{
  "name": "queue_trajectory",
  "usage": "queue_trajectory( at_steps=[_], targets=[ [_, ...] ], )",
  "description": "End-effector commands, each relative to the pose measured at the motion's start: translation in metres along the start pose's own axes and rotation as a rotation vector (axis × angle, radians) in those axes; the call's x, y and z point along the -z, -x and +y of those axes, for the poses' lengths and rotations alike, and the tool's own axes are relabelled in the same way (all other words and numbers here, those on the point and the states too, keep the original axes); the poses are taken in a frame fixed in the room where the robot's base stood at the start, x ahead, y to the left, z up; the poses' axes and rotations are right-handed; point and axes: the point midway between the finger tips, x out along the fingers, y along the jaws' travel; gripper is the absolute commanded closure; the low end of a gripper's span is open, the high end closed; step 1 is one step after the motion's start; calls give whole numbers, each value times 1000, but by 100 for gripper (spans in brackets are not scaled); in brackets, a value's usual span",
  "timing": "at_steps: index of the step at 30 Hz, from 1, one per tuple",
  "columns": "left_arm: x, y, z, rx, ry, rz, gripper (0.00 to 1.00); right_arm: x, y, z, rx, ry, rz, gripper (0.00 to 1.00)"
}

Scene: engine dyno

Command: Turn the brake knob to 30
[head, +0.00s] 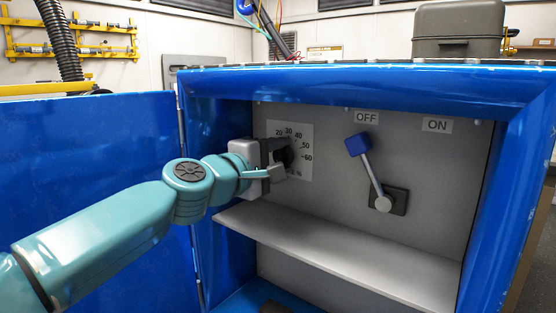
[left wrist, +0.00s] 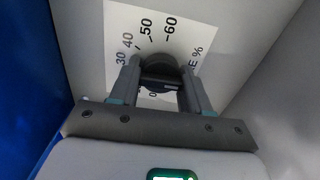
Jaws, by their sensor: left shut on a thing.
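The brake knob (head: 288,156) is dark and round, on a white dial plate (head: 305,140) on the cabinet's back wall. Numbers 20 to 60 show along the dial. My left gripper (head: 279,159) is at the knob, its fingers on both sides of it. In the left wrist view the knob (left wrist: 160,76) sits between the two fingers (left wrist: 160,88), which are shut on it. The knob's pointer is not clear, so I cannot tell which number it is set to. Part of the dial is hidden by the gripper. My right gripper is not in view.
A blue-handled lever (head: 370,168) to the right leans up toward the OFF label (head: 366,118); an ON label (head: 437,125) is farther right. A grey shelf (head: 350,262) juts out below the knob. The blue cabinet door (head: 90,180) stands open at left.

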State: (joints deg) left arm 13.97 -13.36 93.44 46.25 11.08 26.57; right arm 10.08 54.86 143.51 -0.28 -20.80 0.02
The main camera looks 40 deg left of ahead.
Motion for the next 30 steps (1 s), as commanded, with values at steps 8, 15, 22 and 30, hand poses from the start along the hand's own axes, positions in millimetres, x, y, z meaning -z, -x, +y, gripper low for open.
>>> queue_trajectory(
  at_steps=[8,15,22,30],
  targets=[
    [0,0,0,-1,-34,-1,84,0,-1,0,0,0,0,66],
    [0,0,1,-1,-34,-1,84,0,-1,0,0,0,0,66],
    [0,0,0,0,-34,-1,28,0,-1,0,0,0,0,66],
    [0,2,0,-1,-34,0,28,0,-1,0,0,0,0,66]
  ],
)
